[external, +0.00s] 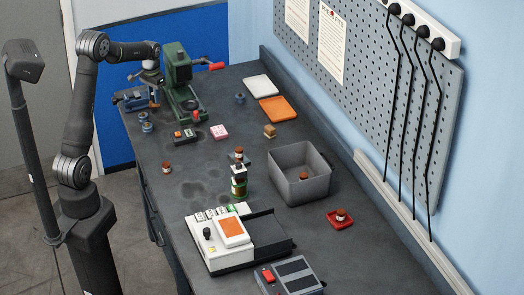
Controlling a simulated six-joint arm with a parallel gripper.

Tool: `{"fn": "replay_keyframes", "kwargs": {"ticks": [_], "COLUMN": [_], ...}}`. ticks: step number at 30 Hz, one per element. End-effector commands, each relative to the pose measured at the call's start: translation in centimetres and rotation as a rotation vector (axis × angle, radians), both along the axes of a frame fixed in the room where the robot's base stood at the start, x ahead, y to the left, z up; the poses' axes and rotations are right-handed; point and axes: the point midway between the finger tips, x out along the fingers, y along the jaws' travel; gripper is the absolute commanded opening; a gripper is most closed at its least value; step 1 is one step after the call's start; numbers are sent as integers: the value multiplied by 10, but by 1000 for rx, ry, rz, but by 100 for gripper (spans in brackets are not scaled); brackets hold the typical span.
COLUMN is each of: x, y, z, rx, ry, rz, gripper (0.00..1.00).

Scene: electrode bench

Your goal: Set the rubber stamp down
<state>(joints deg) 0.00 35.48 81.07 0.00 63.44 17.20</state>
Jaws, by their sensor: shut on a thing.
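My gripper (153,93) is at the far left end of the dark bench (190,205), pointing down between the blue vise and the green machine. It is shut on a small brownish thing, taken to be the rubber stamp (154,104). The stamp is tiny in this view and partly hidden by the fingers. I cannot tell whether its underside touches the bench.
A blue vise (130,99) is close left of my gripper, a green press (180,75) close right. Blue spools (146,122), a small meter (184,135) and a pink block (219,132) lie nearer. A grey bin (300,175) stands right. Bare bench lies around the brown bottle (167,168).

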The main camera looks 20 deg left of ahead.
Motion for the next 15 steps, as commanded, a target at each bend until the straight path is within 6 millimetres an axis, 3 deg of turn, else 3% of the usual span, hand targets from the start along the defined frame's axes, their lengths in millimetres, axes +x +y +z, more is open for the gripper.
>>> {"fn": "replay_keyframes", "kwargs": {"ticks": [5,15], "x": [1,1], "y": [0,0], "z": [14,101], "rx": [0,0], "ry": [-4,-5], "rz": [0,0], "gripper": [2,2]}}
